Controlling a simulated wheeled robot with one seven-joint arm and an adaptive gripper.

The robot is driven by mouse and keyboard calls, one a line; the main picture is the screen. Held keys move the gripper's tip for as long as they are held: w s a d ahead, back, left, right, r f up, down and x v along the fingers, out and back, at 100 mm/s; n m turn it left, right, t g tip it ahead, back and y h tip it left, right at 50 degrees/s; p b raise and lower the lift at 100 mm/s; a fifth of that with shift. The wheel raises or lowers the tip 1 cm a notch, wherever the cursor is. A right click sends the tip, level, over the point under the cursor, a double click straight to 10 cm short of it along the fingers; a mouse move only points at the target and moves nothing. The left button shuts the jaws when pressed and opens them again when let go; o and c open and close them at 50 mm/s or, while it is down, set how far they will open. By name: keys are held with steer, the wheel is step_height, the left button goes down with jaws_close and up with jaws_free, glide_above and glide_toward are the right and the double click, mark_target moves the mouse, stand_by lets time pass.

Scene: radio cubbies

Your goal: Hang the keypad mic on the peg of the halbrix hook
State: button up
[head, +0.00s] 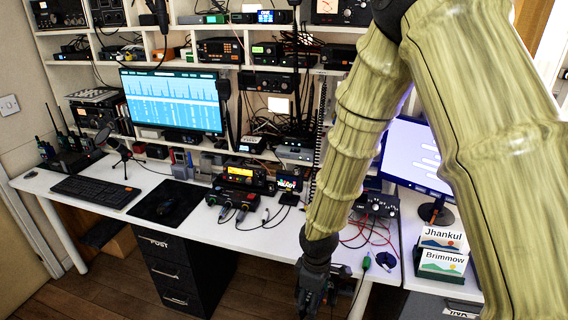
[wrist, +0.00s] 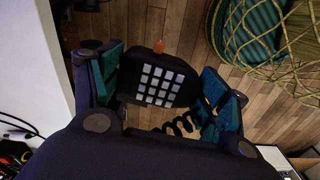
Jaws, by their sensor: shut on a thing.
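My gripper (head: 312,288) is low at the front edge of the white desk in the head view. In the wrist view its teal-padded fingers are shut on the keypad mic (wrist: 157,84), a dark body with a grid of pale square keys and a small orange tip. A black coiled cord (wrist: 182,124) shows below the mic, between the fingers. The mic is over the wooden floor in that view. In the head view the mic cannot be made out clearly at the gripper. I cannot tell which thing is the halbrix hook; no label with that name is readable.
Radio shelves (head: 225,28) stand behind the desk (head: 110,205). A monitor (head: 172,100), a keyboard (head: 95,190) and several radios and cables occupy the desk. Name cards (head: 443,262) stand at right.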

mark_target(323, 293)
steer(key=shift+w+d+f+m, duration=0.65)
steer(key=shift+d+f+m, duration=0.05)
steer(key=shift+d, duration=0.05)
steer(key=shift+d+m, duration=0.7)
steer(key=shift+m, duration=0.2)
steer(key=w+d+f+m, duration=0.2)
steer(key=d+f+m, duration=0.1)
steer(key=d+m, duration=0.4)
steer(key=m, duration=0.2)
steer(key=shift+d+f+m, duration=0.35)
steer(key=shift+f+m, duration=0.05)
steer(key=shift+r, duration=0.1)
